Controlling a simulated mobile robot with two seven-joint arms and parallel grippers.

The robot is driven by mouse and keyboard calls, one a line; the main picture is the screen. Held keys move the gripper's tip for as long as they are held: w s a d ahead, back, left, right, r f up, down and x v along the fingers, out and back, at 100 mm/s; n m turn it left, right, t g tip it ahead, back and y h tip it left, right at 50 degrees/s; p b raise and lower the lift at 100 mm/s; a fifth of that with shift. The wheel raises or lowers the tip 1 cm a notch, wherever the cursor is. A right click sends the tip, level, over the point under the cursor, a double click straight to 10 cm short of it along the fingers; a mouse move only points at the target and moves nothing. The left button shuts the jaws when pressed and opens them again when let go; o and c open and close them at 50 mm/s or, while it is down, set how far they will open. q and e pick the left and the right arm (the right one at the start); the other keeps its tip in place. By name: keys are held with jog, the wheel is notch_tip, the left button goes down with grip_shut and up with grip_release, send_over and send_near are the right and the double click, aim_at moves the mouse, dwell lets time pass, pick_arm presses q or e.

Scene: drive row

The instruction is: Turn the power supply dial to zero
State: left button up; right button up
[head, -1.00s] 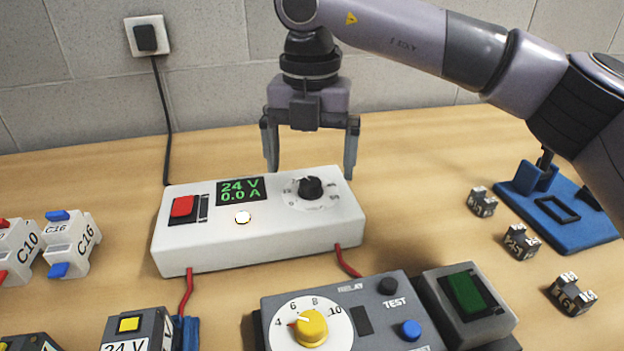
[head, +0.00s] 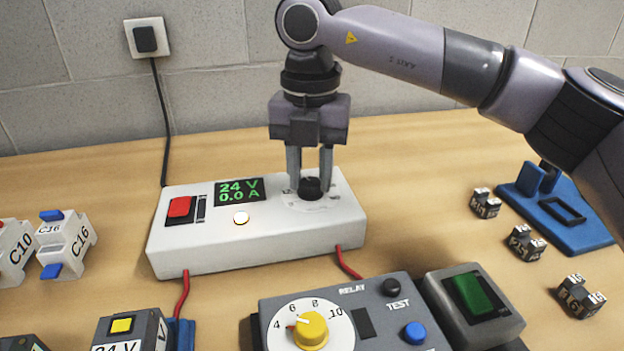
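The white power supply (head: 255,245) stands on the bench. Its display (head: 239,191) reads 24 V and 0.0 A in green. It has a red switch (head: 180,207) on its left and a lit round lamp. The black dial (head: 311,188) sits on a scale at its right end; its pointer direction cannot be made out. My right gripper (head: 310,184) points down over the dial. Its two fingers are drawn in close, one on each side of the dial, and appear to grip it. My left gripper is not in view.
A relay tester (head: 375,290) with a yellow knob (head: 311,328) stands in front. White breakers (head: 66,244) are at left, small dark blocks (head: 525,243) and a blue stand (head: 560,225) at right. Red leads (head: 348,263) leave the supply's front. A black cord (head: 161,120) hangs behind.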

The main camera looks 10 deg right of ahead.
jog(key=shift+r+n+p, duration=0.1)
jog(key=shift+n+p, duration=0.3)
jog(key=shift+n, duration=0.3)
jog(key=shift+n+p, duration=0.4)
jog(key=shift+n, duration=0.7)
jog(key=n+p, duration=0.1)
jog(key=n, duration=0.4)
jog(key=n+p, duration=0.1)
jog(key=n, duration=0.3)
jog(key=shift+n+p, duration=0.3)
jog(key=shift+n, duration=0.1)
jog(key=n+p, duration=0.1)
jog(key=n, duration=0.4)
jog(key=o, duration=1.6)
